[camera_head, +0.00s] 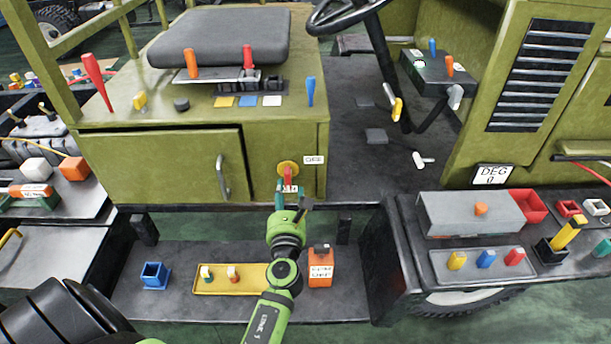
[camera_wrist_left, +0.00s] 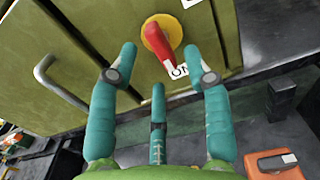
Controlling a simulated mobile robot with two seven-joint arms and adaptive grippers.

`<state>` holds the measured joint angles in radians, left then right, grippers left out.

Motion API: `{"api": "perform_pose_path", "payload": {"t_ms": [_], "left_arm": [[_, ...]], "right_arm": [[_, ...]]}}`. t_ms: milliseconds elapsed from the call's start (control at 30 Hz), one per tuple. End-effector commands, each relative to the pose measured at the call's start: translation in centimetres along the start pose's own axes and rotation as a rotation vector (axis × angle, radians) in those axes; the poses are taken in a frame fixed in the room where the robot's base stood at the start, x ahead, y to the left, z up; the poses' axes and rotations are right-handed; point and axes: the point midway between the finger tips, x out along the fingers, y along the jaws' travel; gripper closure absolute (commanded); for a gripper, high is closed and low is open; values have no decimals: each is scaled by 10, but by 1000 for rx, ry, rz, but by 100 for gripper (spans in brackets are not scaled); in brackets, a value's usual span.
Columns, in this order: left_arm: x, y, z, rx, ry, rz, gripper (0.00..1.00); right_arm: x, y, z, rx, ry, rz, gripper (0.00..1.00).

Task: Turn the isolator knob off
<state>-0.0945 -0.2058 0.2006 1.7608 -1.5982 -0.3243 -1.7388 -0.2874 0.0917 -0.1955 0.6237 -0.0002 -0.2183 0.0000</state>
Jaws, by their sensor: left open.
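The isolator knob (camera_head: 288,174) is a red handle on a round yellow plate, on the front of the olive-green seat box. In the left wrist view the red knob (camera_wrist_left: 161,45) slants from upper left to lower right, and its lower end is by a white label (camera_wrist_left: 180,71) reading ON. My left gripper (camera_head: 289,193) is just in front of and below the knob. In the left wrist view its teal fingers (camera_wrist_left: 158,75) are spread, with the knob between and beyond the two upper fingertips. Nothing is held. I cannot tell whether any finger touches the knob. My right gripper is not in view.
A cabinet door handle (camera_head: 222,176) stands out left of the knob. Below are a yellow tray (camera_head: 215,291), a blue holder (camera_head: 155,275) and an orange box (camera_head: 320,268). A black side box (camera_head: 385,260) stands to the right.

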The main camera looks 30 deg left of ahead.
Motion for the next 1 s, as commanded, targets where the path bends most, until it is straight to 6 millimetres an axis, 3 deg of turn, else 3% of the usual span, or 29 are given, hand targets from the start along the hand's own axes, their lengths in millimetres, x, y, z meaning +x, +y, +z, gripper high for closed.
{"api": "perform_pose_path", "payload": {"t_ms": [233,400,767,800,900,933,1000], "left_arm": [[38,-1,1,-1,-2,-1,51],[58,-1,0,-4,-1,-2,51],[66,-1,0,-4,1,-3,51],[66,-1,0,-4,1,-3,55],[66,-1,0,-4,1,-3,95],[66,-1,0,-4,1,-3,100],[66,-1,0,-4,1,-3,100]], "right_arm": [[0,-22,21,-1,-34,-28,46],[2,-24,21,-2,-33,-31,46],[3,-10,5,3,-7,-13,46],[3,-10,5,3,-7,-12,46],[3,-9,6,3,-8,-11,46],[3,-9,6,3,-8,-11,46],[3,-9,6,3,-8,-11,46]]}}
